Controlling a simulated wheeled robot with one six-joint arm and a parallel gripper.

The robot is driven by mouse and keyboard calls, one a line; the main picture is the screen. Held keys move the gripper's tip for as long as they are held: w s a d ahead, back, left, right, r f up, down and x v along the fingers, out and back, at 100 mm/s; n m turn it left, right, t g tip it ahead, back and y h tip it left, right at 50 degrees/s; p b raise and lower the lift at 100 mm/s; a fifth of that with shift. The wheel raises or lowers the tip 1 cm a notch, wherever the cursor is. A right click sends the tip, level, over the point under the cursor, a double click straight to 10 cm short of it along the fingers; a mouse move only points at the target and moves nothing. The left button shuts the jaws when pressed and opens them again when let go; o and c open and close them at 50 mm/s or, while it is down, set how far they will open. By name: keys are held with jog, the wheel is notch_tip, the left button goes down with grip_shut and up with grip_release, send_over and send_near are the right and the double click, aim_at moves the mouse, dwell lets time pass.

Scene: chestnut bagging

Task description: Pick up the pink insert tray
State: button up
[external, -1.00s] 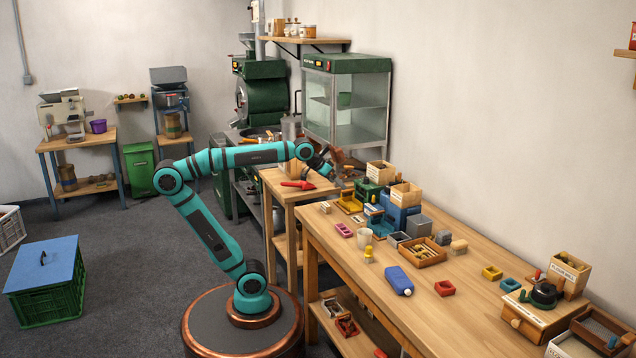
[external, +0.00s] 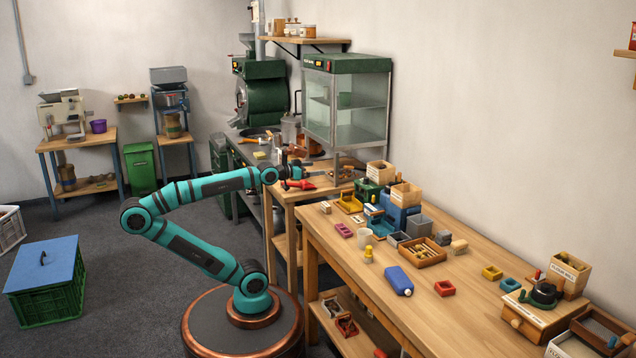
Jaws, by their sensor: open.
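A blue bottle (external: 398,281) lies nearer the front. A yellow tray (external: 349,203) and a blue machine (external: 400,215) stand behind. A red tool (external: 298,185) is below my gripper.

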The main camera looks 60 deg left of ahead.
dwell(0.3)
jog(key=g, duration=1.6)
send_over(343, 226)
jog(key=s+d, duration=0.4)
notch_tip(343, 226, down, 5)
jog(key=f, duration=0.5)
jog(key=w+f, duration=0.1)
jog(key=f, duration=0.5)
jog(key=w+f, duration=0.1)
jog(key=f, duration=0.5)
jog(key=shift+a+f, duration=0.1)
jog(key=shift+f, duration=0.1)
jog(key=shift+c, duration=0.4)
jog(key=c, duration=0.6)
